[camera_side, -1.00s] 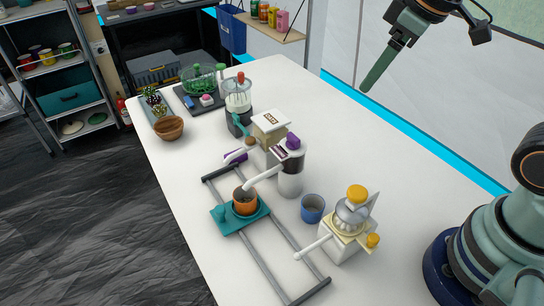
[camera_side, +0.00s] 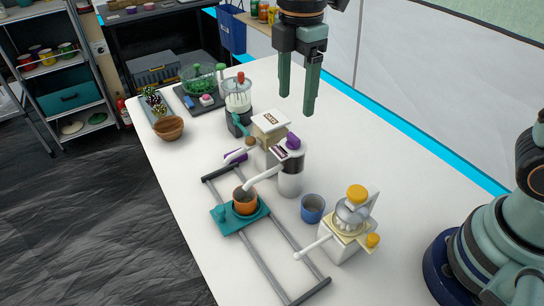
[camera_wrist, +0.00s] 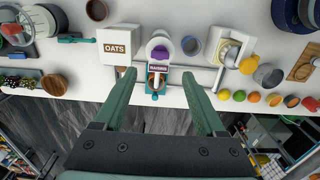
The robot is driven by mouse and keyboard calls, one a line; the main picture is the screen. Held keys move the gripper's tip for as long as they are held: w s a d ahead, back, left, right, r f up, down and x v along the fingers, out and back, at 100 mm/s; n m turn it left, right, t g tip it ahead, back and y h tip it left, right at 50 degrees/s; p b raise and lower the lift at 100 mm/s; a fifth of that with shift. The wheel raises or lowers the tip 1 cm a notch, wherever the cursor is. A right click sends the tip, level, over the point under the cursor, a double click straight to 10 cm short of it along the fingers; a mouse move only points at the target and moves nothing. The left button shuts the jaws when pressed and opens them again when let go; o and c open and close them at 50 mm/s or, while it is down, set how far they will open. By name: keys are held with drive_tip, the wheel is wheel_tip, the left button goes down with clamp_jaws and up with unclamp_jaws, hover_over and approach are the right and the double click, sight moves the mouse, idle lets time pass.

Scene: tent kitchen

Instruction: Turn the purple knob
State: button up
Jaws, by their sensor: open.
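The purple knob (camera_side: 293,141) sits on top of the white-and-dark raisins dispenser (camera_side: 290,180). In the wrist view the knob (camera_wrist: 162,52) shows beyond my fingertips, near the middle. My gripper (camera_side: 296,103) is open and empty, pointing down above the table, higher than the knob and apart from it. In the wrist view its two fingers (camera_wrist: 157,77) are spread wide, on either side of the dispenser's outlet. The dispenser's spout reaches over an orange cup (camera_side: 246,204) on a teal carrier (camera_side: 226,226).
The oats dispenser (camera_side: 270,130) stands close beside the raisins dispenser, with a purple piece (camera_side: 236,156) near it. A blue cup (camera_side: 312,208) and a yellow-topped juicer (camera_side: 345,235) stand on the other side. Rails (camera_side: 280,265) run along the front. A blender (camera_side: 238,98) is further back.

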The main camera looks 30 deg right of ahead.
sight(294, 136)
wheel_tip(294, 136, down, 8)
drive_tip(key=shift+f, duration=0.25)
clamp_jaws()
